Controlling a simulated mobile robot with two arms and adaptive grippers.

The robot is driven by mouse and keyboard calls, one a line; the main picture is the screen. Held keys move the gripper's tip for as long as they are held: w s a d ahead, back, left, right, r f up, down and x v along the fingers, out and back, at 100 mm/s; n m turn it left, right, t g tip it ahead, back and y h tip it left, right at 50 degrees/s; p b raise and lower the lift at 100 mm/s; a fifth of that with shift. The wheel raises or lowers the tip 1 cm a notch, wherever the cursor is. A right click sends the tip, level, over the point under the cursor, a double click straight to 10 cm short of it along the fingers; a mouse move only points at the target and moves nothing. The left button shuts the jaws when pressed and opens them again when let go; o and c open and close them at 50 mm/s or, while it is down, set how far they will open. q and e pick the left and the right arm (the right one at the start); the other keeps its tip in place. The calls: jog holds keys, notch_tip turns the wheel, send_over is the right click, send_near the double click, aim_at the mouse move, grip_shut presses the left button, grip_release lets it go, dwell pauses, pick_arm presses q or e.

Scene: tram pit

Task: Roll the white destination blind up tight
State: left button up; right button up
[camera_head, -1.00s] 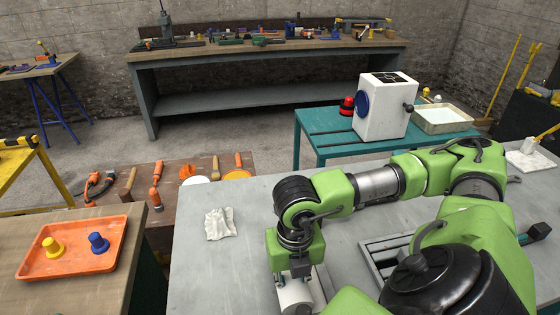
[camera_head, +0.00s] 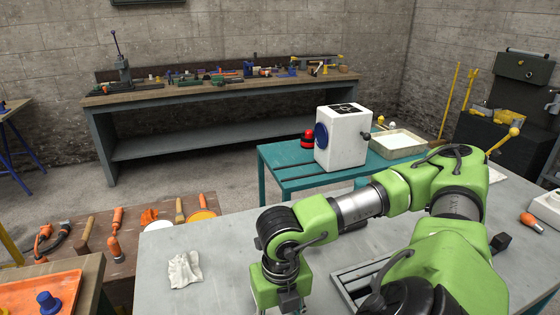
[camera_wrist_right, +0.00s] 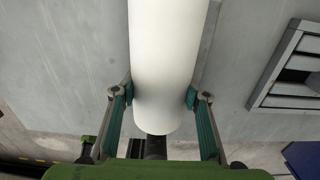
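The white destination blind (camera_wrist_right: 166,50) shows in the right wrist view as a smooth white roll with a dark core or shaft at its near end. My right gripper (camera_wrist_right: 159,90) has one finger on each side of the roll, with both pads against it, so it looks shut on it near that end. In the head view my right gripper (camera_head: 289,300) is at the bottom edge over the grey table (camera_head: 215,235), pointing down; the blind is out of that view or hidden there. The far end of the roll is cut off in the wrist view. My left gripper is not in view.
A slotted metal frame (camera_head: 347,280) lies on the grey table, right of the gripper. A crumpled white cloth (camera_head: 185,269) lies to the left.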

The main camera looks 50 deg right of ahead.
notch_tip(320, 180, up, 12)
dwell(0.6)
